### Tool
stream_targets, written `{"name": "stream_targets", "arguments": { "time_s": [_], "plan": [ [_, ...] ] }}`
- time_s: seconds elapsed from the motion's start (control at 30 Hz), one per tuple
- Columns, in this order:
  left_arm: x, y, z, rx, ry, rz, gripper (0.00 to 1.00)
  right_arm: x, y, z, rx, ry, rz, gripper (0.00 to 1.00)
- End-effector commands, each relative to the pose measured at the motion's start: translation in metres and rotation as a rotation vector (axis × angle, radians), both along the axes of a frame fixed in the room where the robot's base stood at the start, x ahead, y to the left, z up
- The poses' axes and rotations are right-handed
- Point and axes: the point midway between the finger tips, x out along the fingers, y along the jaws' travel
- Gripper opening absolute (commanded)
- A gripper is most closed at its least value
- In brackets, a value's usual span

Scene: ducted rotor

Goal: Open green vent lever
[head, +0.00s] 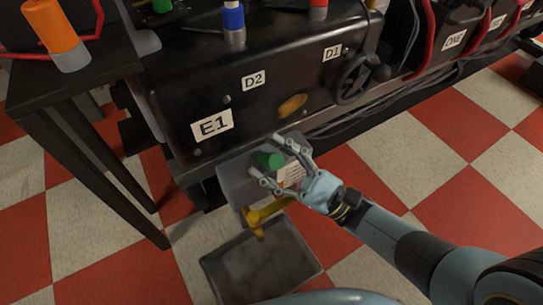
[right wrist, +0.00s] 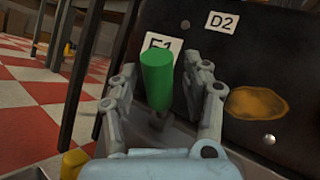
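The green vent lever (head: 268,160) is a green cylindrical handle on a grey box low under the dark machine. In the right wrist view the green handle (right wrist: 157,80) stands nearly upright on a short stem, between the two fingers. My right gripper (head: 273,162) is open around the handle, with a finger on either side and gaps visible at both sides. It also shows in the right wrist view (right wrist: 163,98). My left gripper is not in the head view.
The dark machine (head: 170,105) carries labels E1, D2 and D1 and a black handwheel (head: 360,79). A yellow spout (head: 262,211) sits above a grey tray (head: 262,262) on the checkered floor. A dark table (head: 65,85) with an orange cylinder (head: 52,30) stands left.

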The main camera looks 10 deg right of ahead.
Motion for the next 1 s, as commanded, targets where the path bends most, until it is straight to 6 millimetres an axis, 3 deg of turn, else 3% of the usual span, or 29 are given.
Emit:
{"name": "stream_targets", "arguments": {
  "time_s": [0.27,0.7,1.0],
  "plan": [
    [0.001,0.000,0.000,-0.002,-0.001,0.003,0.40,0.000,-0.001,0.000,0.000,-0.002,0.001,0.49],
    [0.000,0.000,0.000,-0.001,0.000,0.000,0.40,-0.030,-0.049,-0.032,0.000,0.000,0.000,0.49],
    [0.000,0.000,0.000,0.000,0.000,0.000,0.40,-0.036,-0.056,-0.036,0.001,-0.001,-0.002,0.49]
  ]
}}
